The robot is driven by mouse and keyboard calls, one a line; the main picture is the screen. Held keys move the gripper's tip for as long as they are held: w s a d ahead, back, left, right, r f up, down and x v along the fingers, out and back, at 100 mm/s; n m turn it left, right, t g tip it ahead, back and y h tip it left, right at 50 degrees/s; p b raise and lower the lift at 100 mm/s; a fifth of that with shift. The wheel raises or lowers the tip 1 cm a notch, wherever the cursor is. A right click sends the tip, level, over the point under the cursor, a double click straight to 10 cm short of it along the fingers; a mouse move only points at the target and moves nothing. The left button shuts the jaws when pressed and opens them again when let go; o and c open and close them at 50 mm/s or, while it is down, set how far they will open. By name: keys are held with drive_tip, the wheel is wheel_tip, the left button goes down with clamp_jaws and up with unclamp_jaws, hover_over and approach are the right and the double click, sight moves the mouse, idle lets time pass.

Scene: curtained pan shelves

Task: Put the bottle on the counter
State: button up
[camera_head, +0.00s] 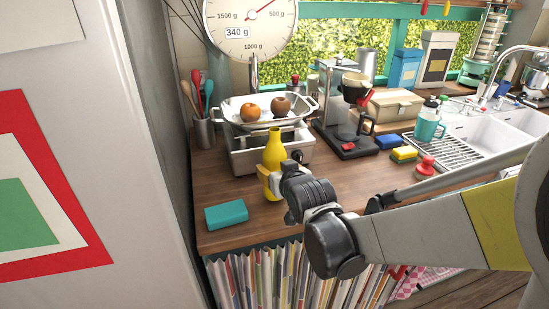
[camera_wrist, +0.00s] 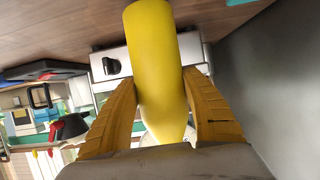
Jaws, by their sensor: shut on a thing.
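A yellow bottle (camera_head: 274,152) stands upright over the front left part of the wooden counter (camera_head: 345,185). In the wrist view, the bottle (camera_wrist: 155,60) lies between my two tan fingers, with the counter (camera_wrist: 70,25) turned to the top of the picture.
A scale (camera_head: 247,161) with fruit in its pan stands behind the bottle. A teal block (camera_head: 226,214) lies at the counter's front left, near the tall white panel (camera_head: 85,90). A coffee maker (camera_head: 347,145) stands to the right. Bare counter lies between them.

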drive_tip(key=shift+f+b, duration=0.45)
drive_tip(key=shift+f, duration=0.15)
drive_tip(key=shift+f, duration=0.25)
drive_tip(key=o, duration=1.5)
drive_tip(key=shift+c, duration=0.2)
drive_tip(key=v, duration=1.2)
clamp_jaws()
